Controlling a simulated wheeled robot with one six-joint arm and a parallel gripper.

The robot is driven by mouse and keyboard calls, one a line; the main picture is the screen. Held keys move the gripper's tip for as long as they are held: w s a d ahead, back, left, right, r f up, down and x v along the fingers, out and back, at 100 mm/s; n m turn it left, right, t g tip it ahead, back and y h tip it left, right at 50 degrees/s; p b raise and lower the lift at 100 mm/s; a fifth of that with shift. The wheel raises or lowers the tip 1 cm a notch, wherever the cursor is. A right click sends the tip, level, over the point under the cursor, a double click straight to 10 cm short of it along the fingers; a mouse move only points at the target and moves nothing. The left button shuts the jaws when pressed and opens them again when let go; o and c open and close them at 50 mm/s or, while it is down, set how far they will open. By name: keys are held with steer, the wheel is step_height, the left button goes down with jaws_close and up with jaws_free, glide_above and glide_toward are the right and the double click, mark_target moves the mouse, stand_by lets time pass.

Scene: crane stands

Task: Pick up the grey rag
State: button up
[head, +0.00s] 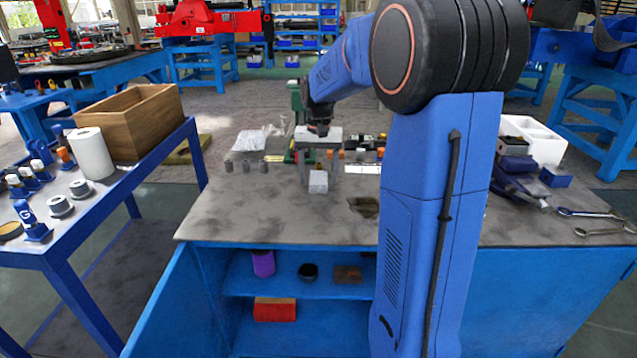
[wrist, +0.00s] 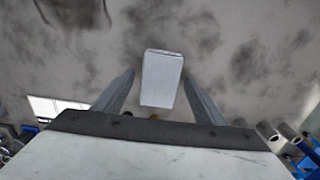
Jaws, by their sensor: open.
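The grey rag (head: 318,183) is a small, light grey, block-like folded piece on the grey worktop. In the wrist view the rag (wrist: 162,80) shows upright in the middle, between the two fingers. My gripper (head: 318,172) points down over it and its fingers are spread apart. In the wrist view my gripper (wrist: 160,76) has one finger on each side of the rag, with a clear gap on both sides. Nothing is held. I cannot tell exactly how high the fingertips are above the worktop.
Several small grey cylinders (head: 245,166) stand left of the gripper, with a clear plastic bag (head: 257,138) behind. A dark patch or opening (head: 363,206) lies to the right. Wrenches (head: 590,213) and a white box (head: 533,139) are at the far right. The worktop's front left is clear.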

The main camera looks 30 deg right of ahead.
mark_target(319, 178)
steer(key=shift+f, duration=0.1)
steer(key=c, duration=1.1)
steer(key=shift+c, duration=0.2)
step_height(319, 178, up, 10)
steer(key=shift+o, duration=1.2)
steer(key=shift+c, duration=0.7)
steer(key=shift+s, duration=0.1)
